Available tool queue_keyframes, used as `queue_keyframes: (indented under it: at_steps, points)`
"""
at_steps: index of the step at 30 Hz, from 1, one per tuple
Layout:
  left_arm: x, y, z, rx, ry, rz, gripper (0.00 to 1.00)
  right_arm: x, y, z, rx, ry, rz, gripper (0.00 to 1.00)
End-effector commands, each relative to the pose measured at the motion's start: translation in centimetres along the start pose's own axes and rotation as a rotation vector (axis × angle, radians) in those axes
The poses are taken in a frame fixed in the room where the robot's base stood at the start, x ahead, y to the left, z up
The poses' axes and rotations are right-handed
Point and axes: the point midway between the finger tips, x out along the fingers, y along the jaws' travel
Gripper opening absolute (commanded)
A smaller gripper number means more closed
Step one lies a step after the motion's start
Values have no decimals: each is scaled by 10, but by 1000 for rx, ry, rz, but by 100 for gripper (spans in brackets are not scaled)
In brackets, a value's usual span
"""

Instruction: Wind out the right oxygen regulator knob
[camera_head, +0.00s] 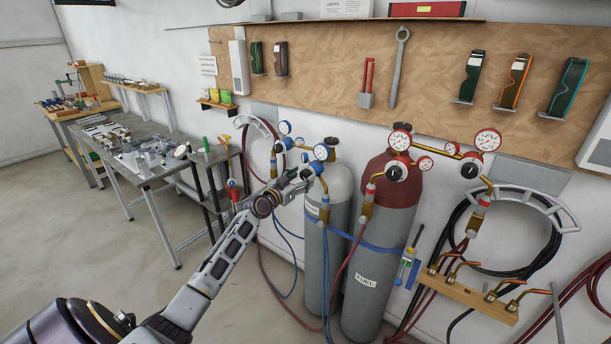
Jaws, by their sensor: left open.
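Two regulators with blue-rimmed gauges show near the pale-topped cylinder (341,180). The right one has gauges (321,152) and a blue-rimmed knob (317,167) low on its front. The left one (284,128) sits a little further left, with a knob (279,147). My left gripper (308,176) reaches in from the left, with its fingers at the right blue regulator's knob. It is open, and its fingertips partly cover the knob's lower side. I cannot tell whether they touch it. My right gripper is not in view.
A red-topped fuel cylinder (376,265) stands just right, with red-gauged regulators (399,140) and (488,140). A torch rack (470,296) and hoses are at lower right. A metal workbench (150,150) stands left.

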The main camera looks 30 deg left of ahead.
Motion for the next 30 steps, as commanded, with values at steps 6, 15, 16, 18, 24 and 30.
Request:
queue_keyframes:
  at_steps: [6,15,16,18,24,30]
  points:
    - [16,-1,-1,-2,1,-1,58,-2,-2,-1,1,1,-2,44]
    - [27,0,0,0,0,-1,58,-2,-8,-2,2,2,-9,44]
    - [28,0,0,0,0,-1,58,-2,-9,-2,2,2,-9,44]
    - [28,0,0,0,0,-1,58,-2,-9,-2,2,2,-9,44]
    - [28,0,0,0,0,-1,58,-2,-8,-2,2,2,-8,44]
    - [28,0,0,0,0,0,38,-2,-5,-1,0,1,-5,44]
